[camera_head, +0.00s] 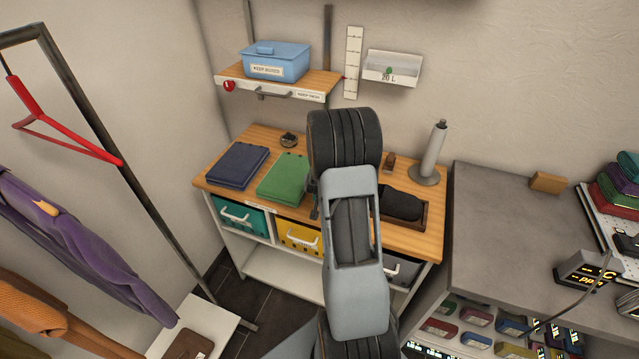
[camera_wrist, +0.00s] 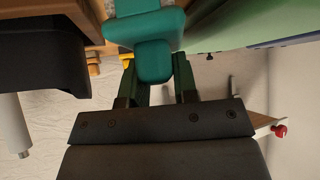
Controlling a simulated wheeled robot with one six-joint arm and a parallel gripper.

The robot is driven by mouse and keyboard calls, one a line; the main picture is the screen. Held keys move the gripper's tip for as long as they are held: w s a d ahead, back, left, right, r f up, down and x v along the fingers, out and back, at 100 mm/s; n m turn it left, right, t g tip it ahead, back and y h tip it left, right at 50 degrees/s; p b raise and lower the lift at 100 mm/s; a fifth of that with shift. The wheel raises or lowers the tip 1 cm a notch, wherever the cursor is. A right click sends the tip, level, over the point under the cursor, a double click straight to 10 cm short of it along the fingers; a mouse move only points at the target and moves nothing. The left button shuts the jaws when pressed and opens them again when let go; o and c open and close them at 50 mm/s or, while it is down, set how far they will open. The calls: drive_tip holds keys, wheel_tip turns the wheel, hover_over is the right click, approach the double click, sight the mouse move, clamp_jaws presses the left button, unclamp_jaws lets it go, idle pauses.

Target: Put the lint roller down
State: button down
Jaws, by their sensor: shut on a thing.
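The lint roller (camera_wrist: 148,32) shows in the wrist view as a teal body with a pale speckled part at the top edge. My gripper (camera_wrist: 155,76) is shut on its teal part, with one dark finger on each side. The far end of the roller is cut off by the frame. In the head view my arm hides the gripper and the roller. The gripper is over the wooden worktop (camera_head: 262,143), between the green folded cloth (camera_head: 282,177) and the dark tray (camera_head: 424,218). I cannot tell whether the roller touches the worktop.
A dark blue folded cloth (camera_head: 238,166) lies left of the green one. A black item (camera_head: 401,204) sits in the tray. A grey upright roll (camera_head: 433,152) stands at the back right. A wall shelf (camera_head: 290,81) holds a blue box (camera_head: 276,61). A grey counter (camera_head: 492,220) is at the right.

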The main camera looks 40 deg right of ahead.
drive_tip(key=shift+f+b, duration=0.55)
drive_tip(key=shift+f, duration=0.05)
drive_tip(key=c, duration=0.8)
unclamp_jaws()
drive_tip(key=shift+r, duration=0.1)
drive_tip(key=p+v, duration=0.2)
drive_tip(key=v, duration=1.1)
drive_tip(key=shift+s+a, duration=0.25)
drive_tip(key=shift+s, duration=0.05)
drive_tip(key=shift+r, duration=0.1)
